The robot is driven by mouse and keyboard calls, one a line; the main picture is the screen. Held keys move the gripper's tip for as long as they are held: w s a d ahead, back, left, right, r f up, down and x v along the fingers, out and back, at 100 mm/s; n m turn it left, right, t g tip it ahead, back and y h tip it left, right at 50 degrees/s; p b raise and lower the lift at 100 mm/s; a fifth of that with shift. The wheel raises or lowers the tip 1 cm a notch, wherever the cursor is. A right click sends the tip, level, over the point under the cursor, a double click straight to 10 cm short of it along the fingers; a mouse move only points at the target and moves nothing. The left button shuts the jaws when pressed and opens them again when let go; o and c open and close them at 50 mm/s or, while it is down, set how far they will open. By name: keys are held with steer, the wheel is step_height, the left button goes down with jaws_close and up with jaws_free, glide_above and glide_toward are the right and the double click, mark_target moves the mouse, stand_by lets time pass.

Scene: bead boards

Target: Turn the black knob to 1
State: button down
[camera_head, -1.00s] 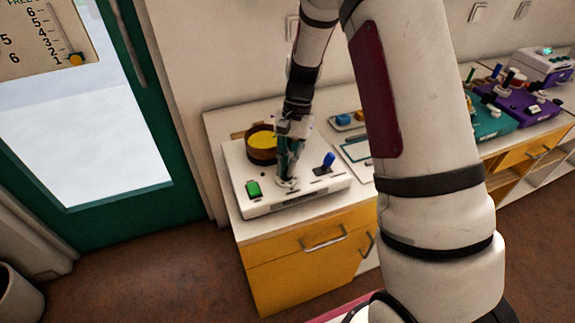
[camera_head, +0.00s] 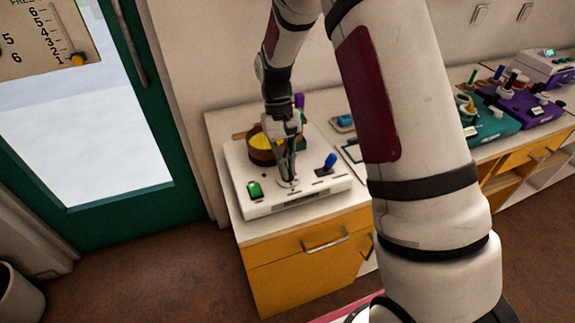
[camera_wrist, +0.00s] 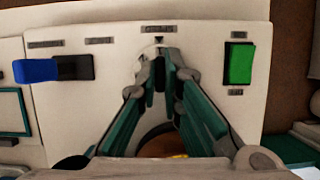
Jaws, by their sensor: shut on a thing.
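The white control box (camera_head: 325,192) stands on the cabinet top. My gripper (camera_head: 288,182) points down at the middle of its front part. In the wrist view, my gripper's fingertips (camera_wrist: 160,76) are closed around the small dark knob on a round pale dial. The fingers hide most of the knob, so its pointer cannot be read. A black triangle mark and a label that is too small to read sit beside the dial. The box also carries a green switch (camera_head: 254,189), also in the wrist view (camera_wrist: 240,63), and a blue lever (camera_head: 329,161), also in the wrist view (camera_wrist: 35,70).
A brown round container with yellow inside (camera_head: 262,151) sits at the back of the box. A teal box (camera_head: 490,122) and a purple box (camera_head: 530,105) stand on the counter to the right. A green-framed door (camera_head: 158,135) is at left. My arm hides part of the counter.

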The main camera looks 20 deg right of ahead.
stand_by(0.4)
steer(key=c, duration=1.7)
jaws_free()
steer(key=v, duration=1.2)
